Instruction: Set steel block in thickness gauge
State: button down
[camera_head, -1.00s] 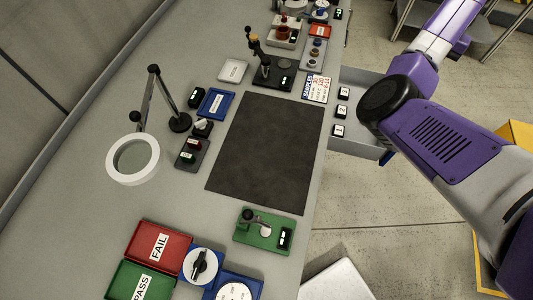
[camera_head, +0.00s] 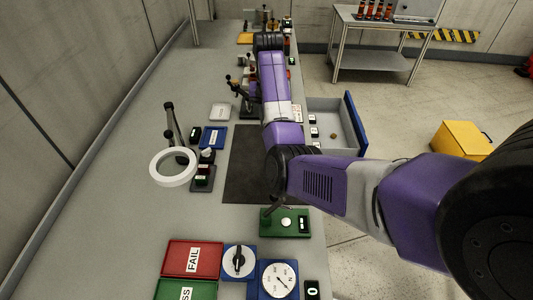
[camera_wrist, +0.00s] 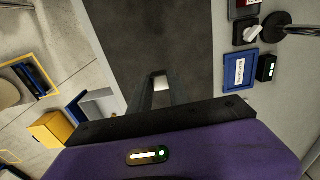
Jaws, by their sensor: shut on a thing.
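In the wrist view, my gripper (camera_wrist: 160,92) is shut on a small pale steel block (camera_wrist: 160,81), held between the fingertips with the black mat behind it. In the head view my arm reaches over the mat, and I cannot make out the gripper or block there. A green-based fixture (camera_head: 278,230) with a small post, a round pale disc and a lit display stands at the near end of the mat. It looks like the thickness gauge, though I cannot read a label. Its post is partly close behind my arm in the picture. No block shows on it.
The black mat (camera_head: 243,177) is bare where visible. A blue tray (camera_head: 213,137) and a white ring magnifier (camera_head: 153,168) stand to its left. The red FAIL tray (camera_head: 175,260) and dial units (camera_head: 279,280) lie nearer. An open drawer (camera_head: 353,125) juts out at the right.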

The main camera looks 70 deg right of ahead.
jog(key=shift+s+a+f, duration=0.1)
jog(key=shift+s+f, duration=0.1)
jog(key=shift+f, duration=0.3)
notch_tip(320, 180, down, 10)
jog(key=b, duration=0.4)
jog(key=shift+f, duration=2.35)
jog(key=shift+f, duration=0.2)
jog(key=c, duration=1.2)
grip_release()
jog(key=shift+c, duration=0.2)
